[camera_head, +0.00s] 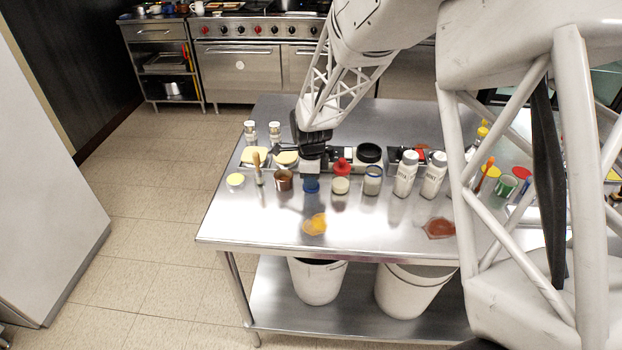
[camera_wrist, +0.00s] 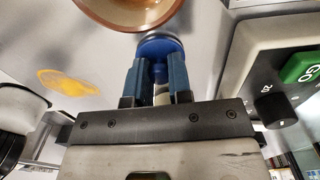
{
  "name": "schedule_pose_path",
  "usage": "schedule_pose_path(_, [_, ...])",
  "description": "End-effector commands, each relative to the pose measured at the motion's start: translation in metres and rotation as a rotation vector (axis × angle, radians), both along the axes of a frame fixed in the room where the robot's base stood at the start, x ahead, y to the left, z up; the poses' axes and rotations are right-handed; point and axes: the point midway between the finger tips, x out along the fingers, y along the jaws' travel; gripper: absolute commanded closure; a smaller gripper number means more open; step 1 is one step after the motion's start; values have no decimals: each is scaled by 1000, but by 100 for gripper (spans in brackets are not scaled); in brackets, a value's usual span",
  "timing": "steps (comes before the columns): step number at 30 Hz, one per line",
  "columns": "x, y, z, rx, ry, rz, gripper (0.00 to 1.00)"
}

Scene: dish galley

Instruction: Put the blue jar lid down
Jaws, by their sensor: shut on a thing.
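The blue jar lid (camera_head: 311,186) is at the tip of my gripper (camera_head: 311,174), above the steel table (camera_head: 370,215) near its front row of items. In the wrist view the lid (camera_wrist: 160,43) is a round blue disc with a narrower part between my two blue-grey fingers (camera_wrist: 156,72). The fingers are shut on it. I cannot tell whether its underside touches the table. The gripper body hides part of what lies behind it.
A copper cup (camera_head: 283,180) stands just left of the lid and a pale jar (camera_head: 341,186) just right. White shakers (camera_head: 406,174) stand farther right. An orange spill (camera_head: 315,224) and a red-brown patch (camera_head: 440,229) lie in front. The front-left table top is mostly bare.

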Motion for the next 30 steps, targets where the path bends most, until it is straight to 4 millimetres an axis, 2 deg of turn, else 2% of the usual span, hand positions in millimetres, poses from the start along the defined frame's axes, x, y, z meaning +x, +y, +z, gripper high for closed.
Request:
schedule_pose_path(12, [0, 0, -3, 0, 0, 0, 100])
schedule_pose_path(13, [0, 0, -3, 0, 0, 0, 78])
schedule_pose_path(18, [0, 0, -3, 0, 0, 0, 55])
schedule_pose_path(30, [0, 0, 1, 0, -1, 0, 55])
